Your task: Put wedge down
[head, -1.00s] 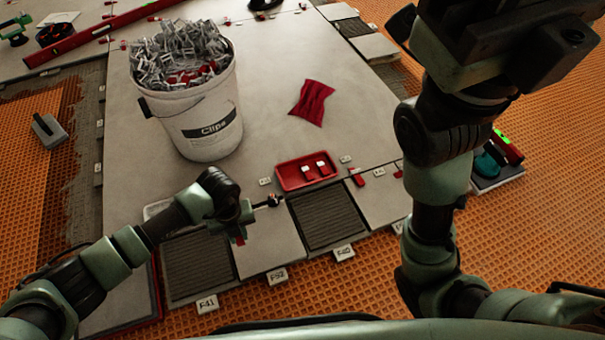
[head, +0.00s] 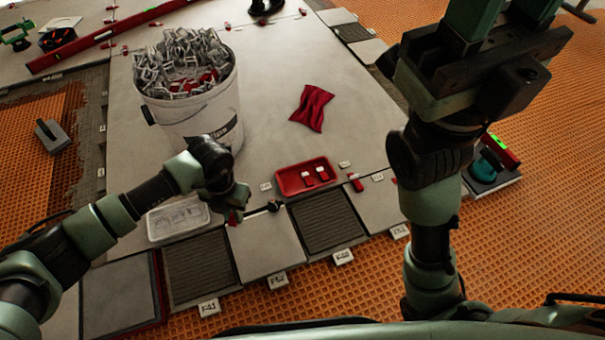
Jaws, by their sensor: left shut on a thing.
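My left gripper (head: 234,208) is low over the front row of tiles, near the left edge of a pale tile (head: 266,245). It is shut on a small red wedge (head: 235,217), which is mostly hidden by the fingers. I cannot tell if the wedge touches the tile. A red tray (head: 284,185) to the right holds small red-and-white pieces (head: 309,177). Another red wedge (head: 356,184) lies at the joint right of the tray. My right arm rises at the right; its gripper (head: 503,25) is cut by the top edge, so its jaws are unclear.
A white bucket of clips (head: 190,115) stands behind my left gripper. A clear plastic tray (head: 178,220) lies left of it. A red cloth (head: 312,107) lies on the large tile. Ridged open slots (head: 327,222) flank the pale tile. A long red level (head: 110,36) lies at the back.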

